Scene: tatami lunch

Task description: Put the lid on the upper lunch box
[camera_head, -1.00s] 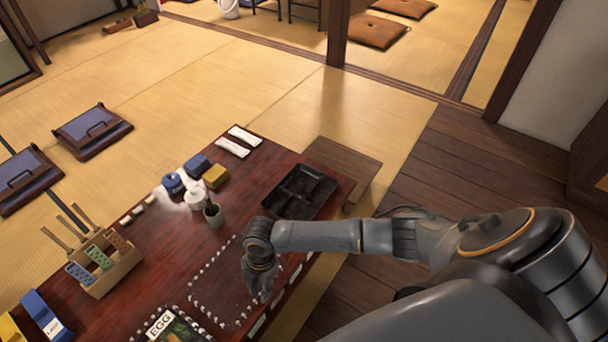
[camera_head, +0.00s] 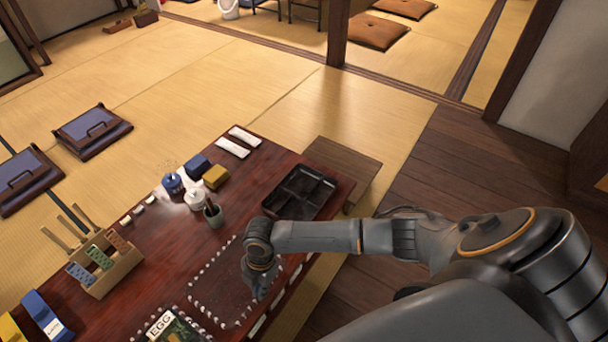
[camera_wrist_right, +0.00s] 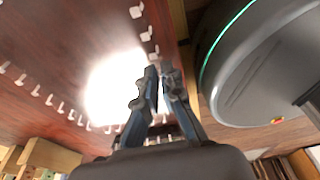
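A black compartmented box (camera_head: 318,210) sits open at the far right corner of the dark red table; it looks like a lunch box, and I see its dividers. I cannot make out a separate lid. My right gripper (camera_head: 260,295) points down over the dotted outline (camera_head: 203,270) on the table, nearer than the black box and apart from it. In the right wrist view its two fingertips (camera_wrist_right: 158,70) come together with nothing visible between them. My left gripper is not in view.
A grey-green cup (camera_head: 214,216), a white pot (camera_head: 196,198), blue containers (camera_head: 173,184) and a yellow block (camera_head: 215,177) stand left of the box. A wooden rack (camera_head: 106,272) stands at left. A book marked EGG (camera_head: 175,328) lies in front. A low wooden bench (camera_head: 350,160) adjoins the table.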

